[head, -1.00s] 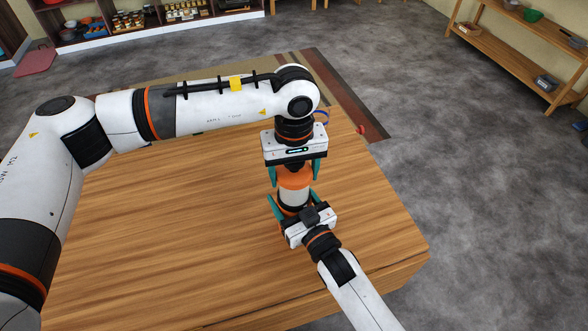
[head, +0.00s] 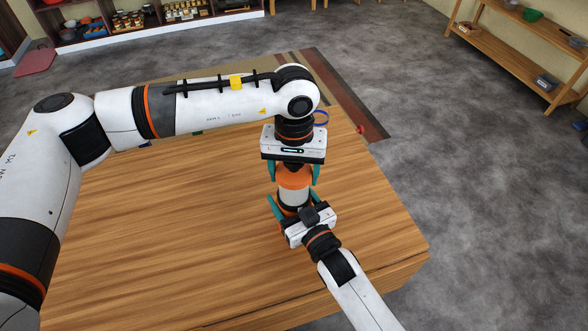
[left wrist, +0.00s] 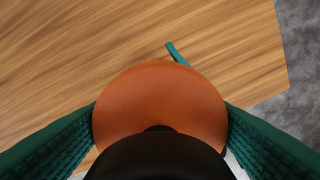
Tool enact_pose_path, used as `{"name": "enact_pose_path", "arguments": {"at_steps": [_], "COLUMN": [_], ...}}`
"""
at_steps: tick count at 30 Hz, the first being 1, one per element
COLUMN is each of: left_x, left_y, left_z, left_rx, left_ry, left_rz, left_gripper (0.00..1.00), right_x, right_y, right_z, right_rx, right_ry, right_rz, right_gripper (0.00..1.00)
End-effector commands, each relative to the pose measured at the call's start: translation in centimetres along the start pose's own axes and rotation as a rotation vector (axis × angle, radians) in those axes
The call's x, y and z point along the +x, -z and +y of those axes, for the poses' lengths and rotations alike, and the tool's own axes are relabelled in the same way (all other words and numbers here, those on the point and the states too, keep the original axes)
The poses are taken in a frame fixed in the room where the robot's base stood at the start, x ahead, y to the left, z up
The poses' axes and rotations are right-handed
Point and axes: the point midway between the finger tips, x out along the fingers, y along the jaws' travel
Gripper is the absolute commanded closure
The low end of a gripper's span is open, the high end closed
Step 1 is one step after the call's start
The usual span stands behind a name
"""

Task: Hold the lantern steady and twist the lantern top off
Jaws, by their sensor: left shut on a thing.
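The lantern stands upright on the wooden table, with an orange top (head: 294,181) and a pale body (head: 294,197). My left gripper (head: 294,176) comes from above and is shut on the lantern top, one teal finger on each side. The orange top (left wrist: 160,95) fills the middle of the left wrist view, between the two teal fingers, with a black part in front of it. My right gripper (head: 292,204) reaches in from the front right, its teal fingers on both sides of the lantern body. Whether they press on it is hidden.
The wooden table (head: 170,230) is bare to the left of the lantern. Shelves (head: 520,60) stand well away across the grey floor.

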Motion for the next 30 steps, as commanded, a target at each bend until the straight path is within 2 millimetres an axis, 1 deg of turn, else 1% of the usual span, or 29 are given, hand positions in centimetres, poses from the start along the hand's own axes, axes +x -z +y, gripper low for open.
{"name": "enact_pose_path", "arguments": {"at_steps": [12, 13, 17, 18, 26, 29, 30], "left_x": [-0.1, -0.1, -0.1, -0.1, -0.1, -0.8, -1.3], "left_y": [0.0, 0.0, 0.0, 0.0, 0.0, -0.1, -0.1], "left_z": [0.0, 0.0, 0.0, 0.0, 0.0, 0.0, 0.0], "left_rx": [-0.001, -0.001, -0.001, -0.001, -0.001, -0.002, -0.002], "left_ry": [0.001, 0.001, 0.001, 0.001, 0.001, 0.002, 0.002], "left_rz": [0.000, 0.000, 0.000, 0.000, -0.001, -0.003, -0.004], "left_gripper": [0.57, 0.31, 0.10, 0.07, 0.07, 0.07, 0.07], "right_x": [0.0, 0.0, 0.0, 0.0, 0.0, 0.0, 0.0], "right_y": [0.1, 0.1, 0.1, 0.1, 0.1, 0.1, 0.1], "right_z": [0.0, 0.0, 0.0, 0.0, 0.0, 0.0, 0.0], "right_rx": [0.000, 0.000, 0.000, 0.000, 0.000, 0.000, 0.000], "right_ry": [0.001, 0.001, 0.001, 0.001, 0.000, 0.000, 0.000], "right_rz": [0.002, 0.002, 0.002, 0.002, 0.002, 0.002, 0.002], "right_gripper": [0.67, 0.67, 0.67, 0.67, 0.67, 0.67, 0.67]}}
